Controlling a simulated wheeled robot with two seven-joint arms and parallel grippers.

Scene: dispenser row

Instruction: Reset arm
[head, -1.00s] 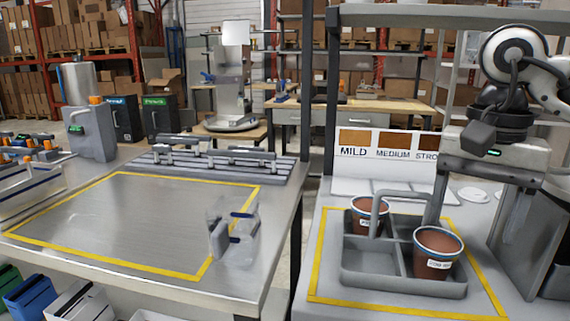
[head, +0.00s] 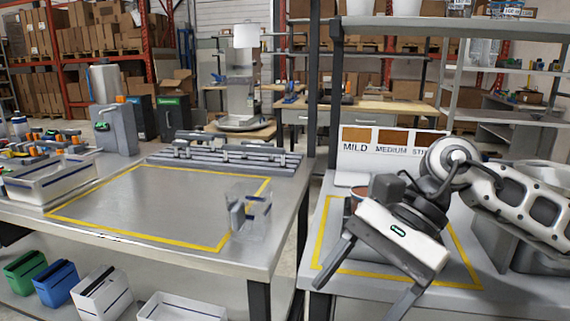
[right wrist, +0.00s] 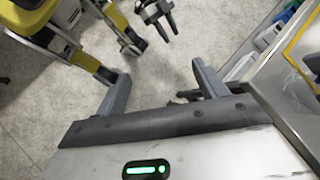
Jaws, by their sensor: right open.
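My right gripper (head: 354,302) is open and empty in the head view. It hangs in front of the right table's edge, with its fingers pointing down and to the left. My right arm hides most of the divided grey tray. One brown cup (head: 356,195) shows partly behind the gripper, and the other cup is hidden. My left gripper is not seen in the head view.
A sign reading MILD, MEDIUM (head: 385,148) stands behind the tray area. A clear container (head: 250,212) stands on the left table at the yellow outline's right corner. The outlined area (head: 150,205) is otherwise bare. Bins (head: 100,292) sit below the left table.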

